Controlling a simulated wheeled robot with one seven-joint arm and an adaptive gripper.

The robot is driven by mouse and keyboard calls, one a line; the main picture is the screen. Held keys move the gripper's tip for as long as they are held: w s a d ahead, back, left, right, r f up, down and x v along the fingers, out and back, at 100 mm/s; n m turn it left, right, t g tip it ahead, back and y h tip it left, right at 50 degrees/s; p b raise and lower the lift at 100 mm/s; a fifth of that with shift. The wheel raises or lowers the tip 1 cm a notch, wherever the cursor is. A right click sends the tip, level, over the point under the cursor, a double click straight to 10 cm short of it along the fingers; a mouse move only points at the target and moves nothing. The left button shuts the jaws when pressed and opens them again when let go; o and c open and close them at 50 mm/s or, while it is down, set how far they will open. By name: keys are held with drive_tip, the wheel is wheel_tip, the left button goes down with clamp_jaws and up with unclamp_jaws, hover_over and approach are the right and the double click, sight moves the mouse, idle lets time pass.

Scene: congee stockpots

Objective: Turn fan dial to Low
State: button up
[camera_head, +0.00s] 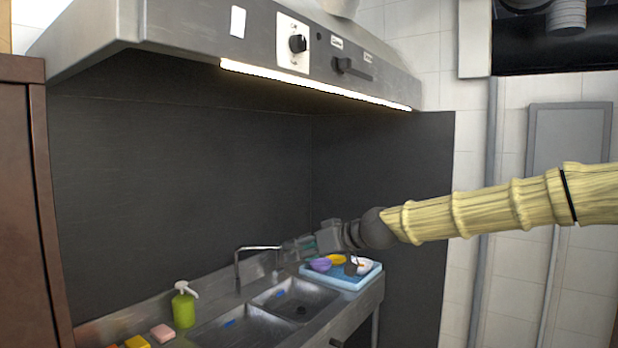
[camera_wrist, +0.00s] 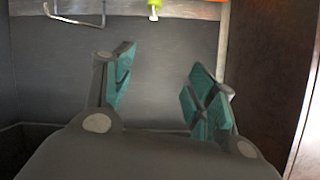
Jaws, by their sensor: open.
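The fan dial (camera_head: 297,43) is a black round knob on a white plate on the front face of the metal range hood. Small markings on the plate are too small to read. My gripper (camera_head: 297,246) is well below the hood, above the sink counter, and apart from the dial. In the wrist view my gripper (camera_wrist: 162,93) is open, its teal finger pads wide apart with nothing between them. The dial does not show in the wrist view.
A black handle (camera_head: 352,69) sits right of the dial on the hood (camera_head: 210,32). Below are a double sink with a faucet (camera_head: 238,262), a green soap bottle (camera_head: 184,306) and a blue tray (camera_head: 343,280) of dishes. A brown cabinet (camera_head: 22,200) stands at left.

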drive_tip(key=s+d+r+n+t+y+p, duration=0.1)
drive_tip(key=d+r, duration=0.1)
drive_tip(key=r, duration=1.1)
drive_tip(key=s+d+r+n+y+p, duration=0.1)
drive_tip(key=d+r+n, duration=0.1)
drive_tip(key=r, duration=1.1)
drive_tip(key=n+y+p, duration=0.2)
drive_tip(key=n+y, duration=0.1)
approach(303, 43)
drive_tip(key=shift+t, duration=0.4)
drive_tip(key=p+x, duration=0.5)
drive_tip(key=x, duration=0.3)
drive_tip(key=shift+s+a+f, duration=0.1)
drive_tip(key=shift+a+f, duration=0.1)
drive_tip(key=shift+a, duration=0.1)
drive_tip(key=shift+c, duration=0.2)
drive_tip(key=c, duration=1)
